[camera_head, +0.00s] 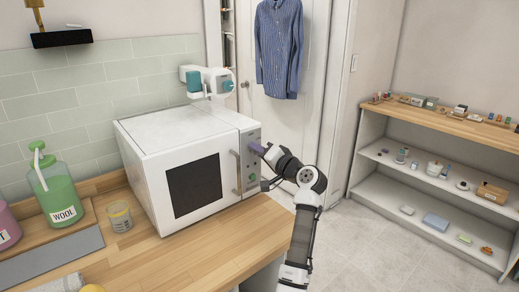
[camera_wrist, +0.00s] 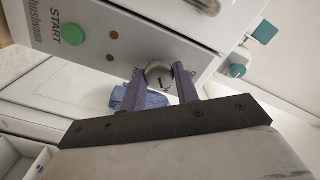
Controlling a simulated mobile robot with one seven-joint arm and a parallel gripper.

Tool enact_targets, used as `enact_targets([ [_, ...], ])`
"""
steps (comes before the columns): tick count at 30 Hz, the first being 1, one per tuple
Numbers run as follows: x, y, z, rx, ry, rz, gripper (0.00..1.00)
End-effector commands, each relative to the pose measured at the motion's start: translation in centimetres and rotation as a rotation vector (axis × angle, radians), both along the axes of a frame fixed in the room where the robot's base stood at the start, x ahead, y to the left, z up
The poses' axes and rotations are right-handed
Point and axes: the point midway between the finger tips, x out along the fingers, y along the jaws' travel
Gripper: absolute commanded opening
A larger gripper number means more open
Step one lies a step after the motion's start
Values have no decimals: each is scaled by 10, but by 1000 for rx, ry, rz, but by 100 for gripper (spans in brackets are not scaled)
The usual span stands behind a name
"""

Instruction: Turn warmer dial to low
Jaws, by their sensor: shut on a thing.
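The warmer (camera_head: 175,150) is a white box with a dark window and a control panel on its right side, standing on the wooden counter. In the wrist view its panel (camera_wrist: 105,75) has a round metallic dial (camera_wrist: 158,73) with a short dark mark on its face. My gripper (camera_head: 258,149) reaches the upper part of the panel from the right. In the wrist view the purple fingers of my gripper (camera_wrist: 159,81) are shut on the dial, one on each side. Small lettering beside the dial is too small to read, and in the head view the fingers hide the dial.
A green START button (camera_wrist: 74,35) and a handle (camera_head: 237,170) are on the warmer's front. A white and teal device (camera_head: 205,80) is above the warmer. A green WOOL bottle (camera_head: 60,195) and a small jar (camera_head: 120,216) stand left. Open floor lies right, before a shelf (camera_head: 440,165).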

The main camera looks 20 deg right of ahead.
Motion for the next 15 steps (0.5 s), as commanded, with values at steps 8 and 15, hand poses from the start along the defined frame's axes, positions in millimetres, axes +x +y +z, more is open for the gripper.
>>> enact_targets([
  [8,0,-1,0,88,31,-1,8],
  [15,0,-1,0,104,38,-1,8],
])
